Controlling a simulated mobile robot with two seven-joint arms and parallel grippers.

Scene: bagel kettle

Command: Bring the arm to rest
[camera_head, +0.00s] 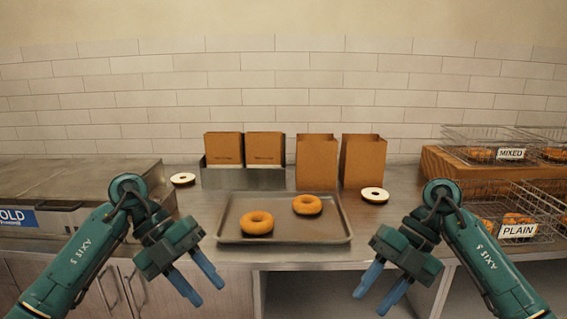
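My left gripper (196,277) hangs in front of the counter at the left, its blue fingers apart with nothing between them. My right gripper (381,289) hangs in front of the counter at the right, also open and empty. Both are nearer to me than the metal tray (285,239) and lie to either side of it. Two brown bagels, a front one (257,223) and a back one (307,204), lie flat on the tray. Neither gripper touches the tray or a bagel.
A metal holder (243,178) with two brown bags stands behind the tray. Two open paper bags (317,163) (361,161) stand to its right. Pale rings lie on the counter at left (183,178) and right (375,195). Wire baskets labelled MIXED (511,154) and PLAIN (517,231) are at right.

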